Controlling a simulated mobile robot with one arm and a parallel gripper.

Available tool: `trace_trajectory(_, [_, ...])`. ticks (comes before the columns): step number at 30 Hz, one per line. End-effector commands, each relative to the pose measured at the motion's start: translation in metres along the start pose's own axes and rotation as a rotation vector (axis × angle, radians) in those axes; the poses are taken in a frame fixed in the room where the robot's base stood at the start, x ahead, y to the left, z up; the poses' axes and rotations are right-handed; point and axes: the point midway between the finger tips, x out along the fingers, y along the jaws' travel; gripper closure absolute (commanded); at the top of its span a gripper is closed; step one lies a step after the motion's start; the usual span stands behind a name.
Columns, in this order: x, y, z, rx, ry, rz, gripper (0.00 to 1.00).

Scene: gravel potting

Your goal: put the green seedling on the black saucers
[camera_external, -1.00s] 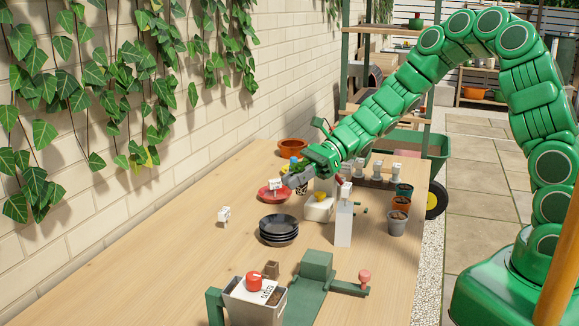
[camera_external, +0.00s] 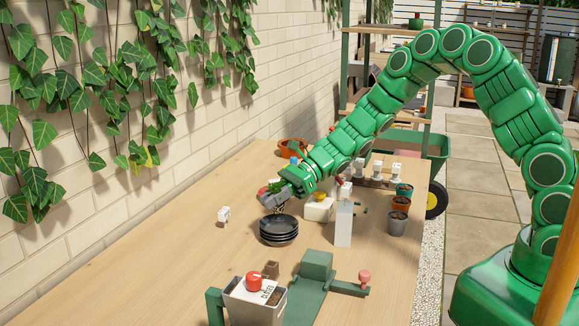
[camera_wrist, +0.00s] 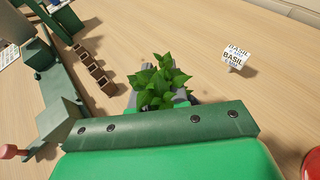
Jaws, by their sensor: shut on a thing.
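My gripper (camera_external: 272,202) is shut on the green seedling, low over the back edge of the stacked black saucers (camera_external: 279,236). The seedling's leaves (camera_wrist: 160,84) fill the middle of the wrist view and hide the fingertips. In the external view my gripper covers most of the seedling; a small dark part seems to hang under the fingers. I cannot tell whether it touches the top saucer. The saucers are not visible in the wrist view.
A white basil tag (camera_external: 224,215) stands left of the saucers, also in the wrist view (camera_wrist: 233,58). A tall white block (camera_external: 343,224) stands to the right, with small pots (camera_external: 396,222) beyond. A grey planter (camera_external: 255,299) and green press (camera_external: 316,265) stand in front.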

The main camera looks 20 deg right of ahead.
Motion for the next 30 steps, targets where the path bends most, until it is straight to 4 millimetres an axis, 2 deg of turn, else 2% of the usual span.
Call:
trace_trajectory(8, [0.011,0.000,-0.026,0.001,0.000,0.001,1.00])
trace_trajectory(20, [0.013,0.000,-0.030,0.000,-0.001,0.001,1.00])
trace_trajectory(21, [0.013,0.000,-0.030,-0.001,0.000,0.001,0.85])
trace_trajectory(26, [0.013,0.000,-0.030,0.000,0.000,0.001,0.61])
trace_trajectory(30, [0.013,0.000,-0.030,0.000,0.000,0.001,0.61])
